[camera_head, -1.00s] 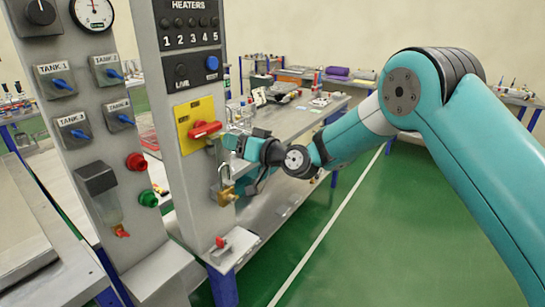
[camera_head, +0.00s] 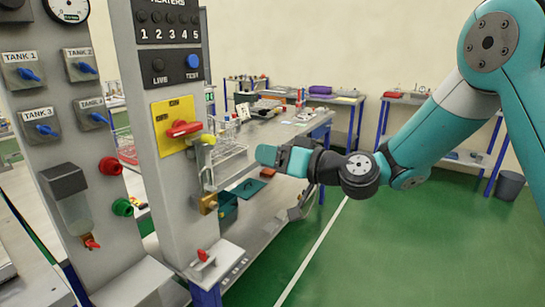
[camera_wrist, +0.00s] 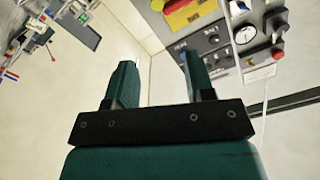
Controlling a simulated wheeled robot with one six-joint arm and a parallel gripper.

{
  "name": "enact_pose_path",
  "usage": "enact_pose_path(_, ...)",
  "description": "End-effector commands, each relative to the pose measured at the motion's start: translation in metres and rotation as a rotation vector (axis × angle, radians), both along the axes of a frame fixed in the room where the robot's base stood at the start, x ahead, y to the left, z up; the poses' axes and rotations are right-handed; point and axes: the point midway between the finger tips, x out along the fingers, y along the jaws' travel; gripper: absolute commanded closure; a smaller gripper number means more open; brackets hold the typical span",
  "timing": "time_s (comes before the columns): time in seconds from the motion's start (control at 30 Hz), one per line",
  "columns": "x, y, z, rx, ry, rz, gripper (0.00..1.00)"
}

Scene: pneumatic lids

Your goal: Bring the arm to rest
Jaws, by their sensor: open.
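My gripper (camera_wrist: 160,70) shows in the wrist view with its two dark teal fingers wide apart and nothing between them. In the head view my teal arm (camera_head: 440,130) reaches in from the right, bent at the elbow. Its wrist (camera_head: 358,175) is in the air to the right of the grey control panel, over the aisle by the bench. The fingers are hard to make out in the head view. The wrist view looks tilted, with the panel and its yellow switch plate (camera_wrist: 190,14) at the top right, apart from the fingers.
The grey panel post (camera_head: 170,220) carries a red rotary switch (camera_head: 184,129) and a brass padlock (camera_head: 208,204) below it. A long bench (camera_head: 270,135) with a wire basket (camera_head: 228,140) stands behind. Green floor (camera_head: 400,260) is clear at right; a grey bin (camera_head: 510,185) stands far right.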

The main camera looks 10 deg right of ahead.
Motion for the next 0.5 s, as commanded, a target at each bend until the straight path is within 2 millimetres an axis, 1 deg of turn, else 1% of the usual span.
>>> enact_pose_path(0.1, -0.002, 0.001, 0.001, -0.005, 0.001, 0.006, 0.51)
enact_pose_path(0.17, -0.009, 0.005, 0.004, -0.025, 0.010, 0.029, 0.51)
enact_pose_path(0.27, -0.038, 0.016, 0.009, -0.108, 0.055, 0.113, 0.51)
enact_pose_path(0.37, -0.088, 0.024, 0.009, -0.259, 0.153, 0.226, 0.51)
enact_pose_path(0.4, -0.112, 0.022, 0.007, -0.334, 0.207, 0.264, 0.51)
enact_pose_path(0.43, -0.131, 0.019, 0.004, -0.392, 0.252, 0.288, 0.51)
enact_pose_path(0.47, -0.149, 0.015, 0.001, -0.450, 0.300, 0.306, 0.51)
enact_pose_path(0.5, -0.172, 0.006, -0.004, -0.525, 0.366, 0.321, 0.51)
